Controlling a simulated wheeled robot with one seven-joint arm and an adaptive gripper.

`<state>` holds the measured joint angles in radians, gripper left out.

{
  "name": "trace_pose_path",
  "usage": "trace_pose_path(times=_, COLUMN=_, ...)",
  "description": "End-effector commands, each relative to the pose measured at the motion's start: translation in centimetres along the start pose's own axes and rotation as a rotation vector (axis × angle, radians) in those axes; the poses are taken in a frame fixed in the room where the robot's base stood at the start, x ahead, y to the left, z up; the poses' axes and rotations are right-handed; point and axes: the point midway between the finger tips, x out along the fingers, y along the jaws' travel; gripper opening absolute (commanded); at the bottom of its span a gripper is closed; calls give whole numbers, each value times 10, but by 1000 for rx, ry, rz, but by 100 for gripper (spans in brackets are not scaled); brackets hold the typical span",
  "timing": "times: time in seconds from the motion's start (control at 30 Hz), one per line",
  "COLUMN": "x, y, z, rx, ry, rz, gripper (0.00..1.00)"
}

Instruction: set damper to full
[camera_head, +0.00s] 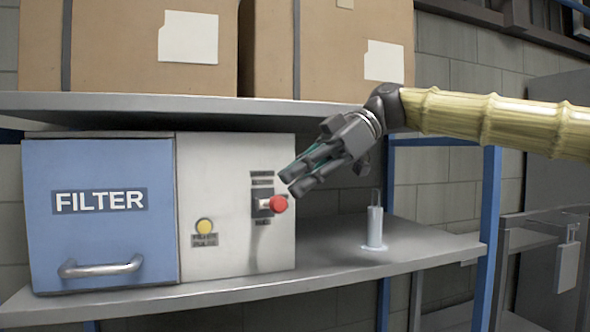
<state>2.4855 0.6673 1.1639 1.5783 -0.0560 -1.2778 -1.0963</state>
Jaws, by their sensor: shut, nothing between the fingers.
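The likely damper control is a lever with a red knob (278,204) on a dark slotted plate (259,208), on the white front panel (222,178) of a cabinet. The knob sticks out at about the plate's mid-height. Small labels above and below the plate are too blurred to read. My gripper (293,181) comes in from the upper right, its fingers pointing down and left. It is shut and empty. Its fingertips are just above and right of the red knob in the picture; I cannot tell whether they touch it.
Left of the panel is a blue FILTER drawer (100,212) with a metal handle (100,267). A yellow button (204,226) sits lower left of the lever. A small pale cylinder (375,228) stands right on the shelf (425,256). An upper shelf (200,107) with cardboard boxes (325,60) hangs overhead.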

Motion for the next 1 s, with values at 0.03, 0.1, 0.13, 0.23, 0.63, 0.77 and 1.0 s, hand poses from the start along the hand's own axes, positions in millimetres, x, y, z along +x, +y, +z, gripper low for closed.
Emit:
trace_pose_path(times=0.03, x=2, y=0, z=-1, rx=0, ry=0, rz=-1, gripper=0)
trace_pose_path(times=0.1, x=6, y=0, z=0, rx=0, ry=0, rz=-1, gripper=0)
trace_pose_path(times=0.13, x=6, y=0, z=0, rx=0, ry=0, rz=-1, gripper=0)
trace_pose_path(times=0.23, x=8, y=0, z=0, rx=0, ry=0, rz=0, gripper=0)
trace_pose_path(times=0.63, x=9, y=0, z=2, rx=-6, ry=0, rz=5, gripper=0)
trace_pose_path(times=0.77, x=11, y=-2, z=4, rx=-28, ry=0, rz=20, gripper=0)
trace_pose_path(times=1.0, x=12, y=-3, z=5, rx=-76, ry=1, rz=53, gripper=0)
